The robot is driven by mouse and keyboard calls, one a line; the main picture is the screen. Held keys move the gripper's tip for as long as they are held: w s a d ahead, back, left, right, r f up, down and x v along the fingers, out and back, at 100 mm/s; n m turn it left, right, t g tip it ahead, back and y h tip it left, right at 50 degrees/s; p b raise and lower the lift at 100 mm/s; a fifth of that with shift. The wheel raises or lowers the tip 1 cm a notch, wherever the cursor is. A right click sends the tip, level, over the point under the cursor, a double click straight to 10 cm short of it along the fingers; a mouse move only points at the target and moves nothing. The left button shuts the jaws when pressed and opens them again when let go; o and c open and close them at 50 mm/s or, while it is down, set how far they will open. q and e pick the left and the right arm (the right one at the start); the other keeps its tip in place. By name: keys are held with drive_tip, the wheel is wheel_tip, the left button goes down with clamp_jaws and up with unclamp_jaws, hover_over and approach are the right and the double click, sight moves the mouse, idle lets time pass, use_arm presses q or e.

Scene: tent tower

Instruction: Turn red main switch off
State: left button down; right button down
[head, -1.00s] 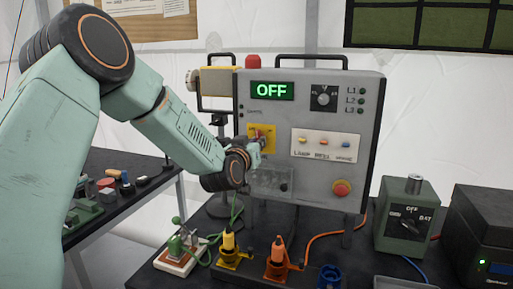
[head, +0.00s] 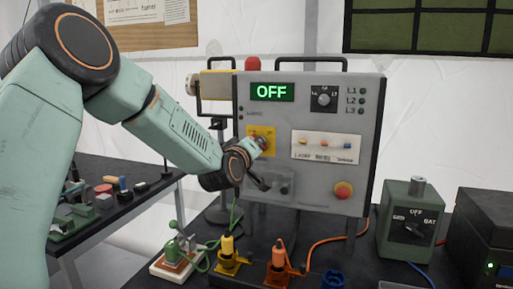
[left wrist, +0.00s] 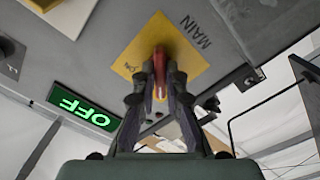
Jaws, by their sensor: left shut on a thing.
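The red main switch (left wrist: 159,63) sits on a yellow plate (left wrist: 178,48) marked MAIN in the left wrist view. In the head view the yellow plate (head: 261,133) is on the grey panel (head: 300,185), partly hidden by my left gripper (head: 261,143). My left gripper also shows in the left wrist view (left wrist: 160,75), with its fingers closed around the red switch handle. The green display (head: 272,92) on the panel reads OFF. My right gripper is not in view.
A small dial (head: 323,98) and a row of coloured toggles (head: 326,145) are on the panel. A red button (head: 343,190) is at its lower right. Plugs (head: 228,248) stand on the black table below. A green box (head: 410,222) stands to the right.

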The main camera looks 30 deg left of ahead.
use_arm(q)
drive_tip(key=shift+a+r, duration=0.1)
drive_tip(key=shift+r, duration=0.35)
drive_tip(key=c, duration=1.4)
unclamp_jaws()
drive_tip(key=shift+w, duration=0.1)
drive_tip(key=shift+c, duration=0.2)
drive_tip(key=shift+o, duration=0.2)
drive_tip(key=shift+f, duration=0.3)
drive_tip(key=v, duration=1.2)
